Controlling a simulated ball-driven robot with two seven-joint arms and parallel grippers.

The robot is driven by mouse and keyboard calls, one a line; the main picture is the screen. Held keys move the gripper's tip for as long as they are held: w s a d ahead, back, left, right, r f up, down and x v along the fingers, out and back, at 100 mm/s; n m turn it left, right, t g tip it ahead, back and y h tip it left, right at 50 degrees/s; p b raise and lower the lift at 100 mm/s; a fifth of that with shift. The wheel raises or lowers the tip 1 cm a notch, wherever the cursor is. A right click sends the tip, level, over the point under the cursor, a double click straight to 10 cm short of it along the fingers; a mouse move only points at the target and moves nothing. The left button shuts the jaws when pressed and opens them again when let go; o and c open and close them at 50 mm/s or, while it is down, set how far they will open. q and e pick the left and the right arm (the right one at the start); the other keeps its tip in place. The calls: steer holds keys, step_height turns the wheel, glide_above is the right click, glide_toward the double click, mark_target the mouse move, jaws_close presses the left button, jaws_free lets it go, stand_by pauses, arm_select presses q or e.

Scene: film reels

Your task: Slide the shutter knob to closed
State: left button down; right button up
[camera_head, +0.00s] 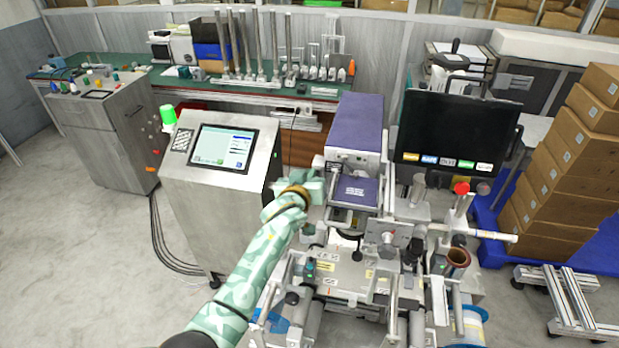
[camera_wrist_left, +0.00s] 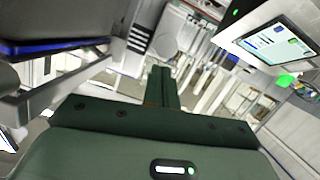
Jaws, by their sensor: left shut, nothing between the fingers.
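The machine with the purple housing (camera_head: 356,125) stands right of centre in the head view. My left arm comes in from the lower left, and its pale green gripper (camera_head: 316,180) is at the left side of this housing, close to the smaller purple box (camera_head: 354,190). In the left wrist view the fingers (camera_wrist_left: 162,85) are together with nothing between them; dark machine parts (camera_wrist_left: 60,45) are at the upper left. I cannot make out the shutter knob for certain; my gripper may hide it. Whether the fingers touch the machine is unclear. My right gripper is not in view.
A grey console with a lit screen (camera_head: 222,147) stands left of the machine, close to my left arm. A black monitor (camera_head: 458,130) is at the right, before stacked cardboard boxes (camera_head: 570,155). Rods and rollers crowd the machine's front. The floor (camera_head: 90,260) at left is clear.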

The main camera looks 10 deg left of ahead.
arm_select(q)
steer(key=shift+f, duration=0.2)
step_height(320, 180, down, 4)
steer(key=b, duration=0.3)
steer(key=shift+f, duration=0.1)
